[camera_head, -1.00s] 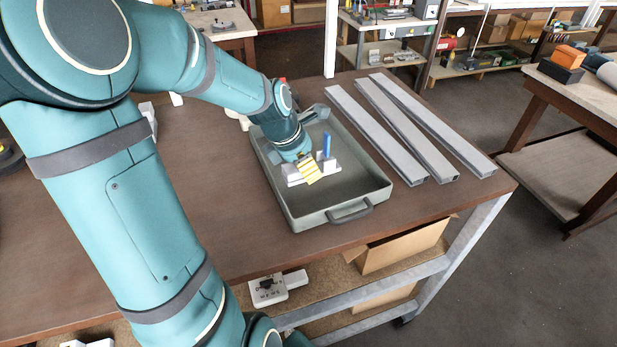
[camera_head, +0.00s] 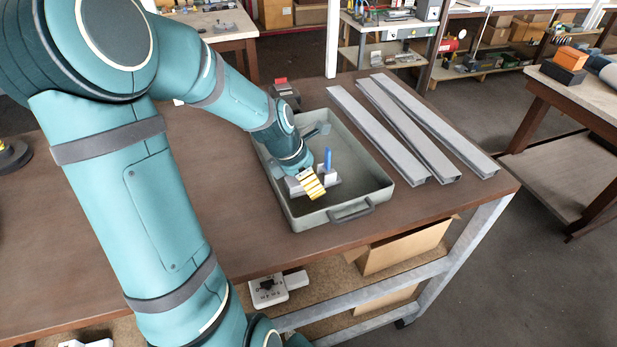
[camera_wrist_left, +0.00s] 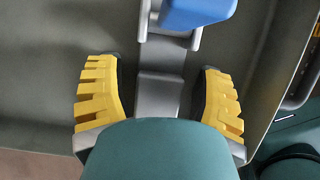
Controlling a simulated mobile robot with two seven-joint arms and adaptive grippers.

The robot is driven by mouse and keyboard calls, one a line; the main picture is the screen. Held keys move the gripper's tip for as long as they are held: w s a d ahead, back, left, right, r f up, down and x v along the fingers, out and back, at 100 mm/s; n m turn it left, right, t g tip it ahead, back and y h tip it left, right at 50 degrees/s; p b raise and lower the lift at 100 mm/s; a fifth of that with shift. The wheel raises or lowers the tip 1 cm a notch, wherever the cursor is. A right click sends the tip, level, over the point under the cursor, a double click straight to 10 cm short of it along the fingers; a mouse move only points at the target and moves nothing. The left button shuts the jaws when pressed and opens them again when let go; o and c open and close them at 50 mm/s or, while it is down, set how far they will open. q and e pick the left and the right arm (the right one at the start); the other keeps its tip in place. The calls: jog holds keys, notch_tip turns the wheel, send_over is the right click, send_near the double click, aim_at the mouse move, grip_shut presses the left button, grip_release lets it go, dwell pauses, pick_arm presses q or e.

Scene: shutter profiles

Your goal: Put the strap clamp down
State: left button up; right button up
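The strap clamp (camera_head: 328,180) is a grey bar with end blocks and an upright blue handle (camera_head: 328,159). It sits low inside the shallow grey-green tray (camera_head: 350,206). My left gripper (camera_head: 311,185) reaches into the tray, its yellow fingers at the clamp. In the left wrist view, the fingers of the left gripper (camera_wrist_left: 160,100) stand apart on either side of the clamp's grey bar (camera_wrist_left: 159,93), with a narrow gap on each side. The blue handle (camera_wrist_left: 195,10) is at the top edge there. My right gripper is not in view.
Grey shutter profiles (camera_head: 410,130) lie on the brown table (camera_head: 225,180) right of the tray. Another grey piece (camera_head: 317,131) is at the tray's far end. A dark device with a red top (camera_head: 284,88) stands behind the tray. The near part of the tray is clear.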

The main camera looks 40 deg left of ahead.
pick_arm(q)
jog(key=shift+r, duration=0.1)
jog(key=shift+r, duration=0.25)
jog(key=p+v, duration=0.2)
jog(key=v, duration=0.9)
jog(key=shift+s+r, duration=0.2)
jog(key=shift+r, duration=0.15)
jog(key=shift+f, duration=0.1)
